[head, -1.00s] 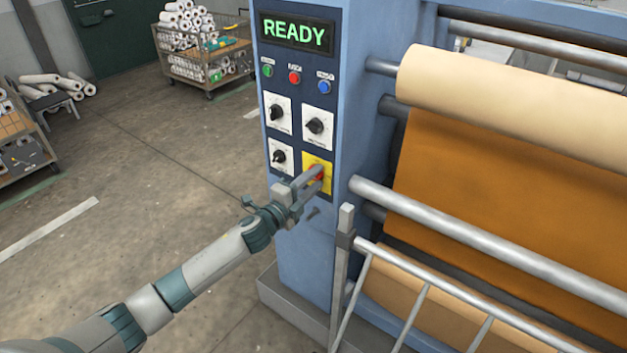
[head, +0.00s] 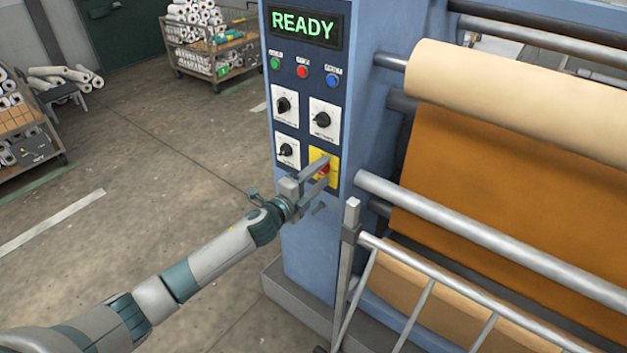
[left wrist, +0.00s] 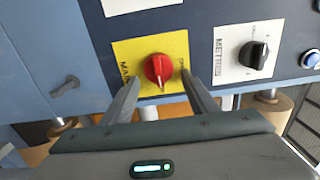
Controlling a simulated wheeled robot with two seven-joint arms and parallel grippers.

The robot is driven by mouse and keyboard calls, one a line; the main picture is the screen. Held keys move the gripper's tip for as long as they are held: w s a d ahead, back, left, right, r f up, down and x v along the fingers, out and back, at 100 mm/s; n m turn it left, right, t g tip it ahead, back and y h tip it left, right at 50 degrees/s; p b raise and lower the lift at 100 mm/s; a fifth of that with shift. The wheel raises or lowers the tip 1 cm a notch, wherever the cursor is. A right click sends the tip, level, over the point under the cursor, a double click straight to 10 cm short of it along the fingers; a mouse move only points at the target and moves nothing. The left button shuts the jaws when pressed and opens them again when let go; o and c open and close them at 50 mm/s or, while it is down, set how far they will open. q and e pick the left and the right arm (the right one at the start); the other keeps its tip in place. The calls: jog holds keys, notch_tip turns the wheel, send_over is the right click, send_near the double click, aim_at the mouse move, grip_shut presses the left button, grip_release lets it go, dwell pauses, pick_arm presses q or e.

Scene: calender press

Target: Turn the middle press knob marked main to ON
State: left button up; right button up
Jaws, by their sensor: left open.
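The main knob is red and sits on a yellow plate (head: 333,176) at the lower right of the press control panel. In the left wrist view the red knob (left wrist: 163,69) is at the centre of the yellow plate (left wrist: 124,50), with MAIN printed at its left and small lettering at its right. My left gripper (head: 321,171) is open in front of the plate. In the left wrist view its fingertips (left wrist: 161,79) lie on either side of the knob, with a gap to each side; I cannot tell the remaining depth. My right gripper is not in view.
Black knobs on white plates (head: 322,119) sit above and beside the yellow plate. Coloured buttons (head: 302,72) and a READY display (head: 303,24) are higher up. A metal guard rail (head: 352,230) and rollers (head: 480,237) stand right of the panel.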

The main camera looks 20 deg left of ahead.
pick_arm(q)
jog(key=shift+s, duration=0.1)
jog(key=shift+s+a+f, duration=0.1)
jog(key=shift+s+a, duration=0.2)
jog(key=shift+s, duration=0.25)
jog(key=b+v, duration=0.4)
jog(key=v, duration=1.2)
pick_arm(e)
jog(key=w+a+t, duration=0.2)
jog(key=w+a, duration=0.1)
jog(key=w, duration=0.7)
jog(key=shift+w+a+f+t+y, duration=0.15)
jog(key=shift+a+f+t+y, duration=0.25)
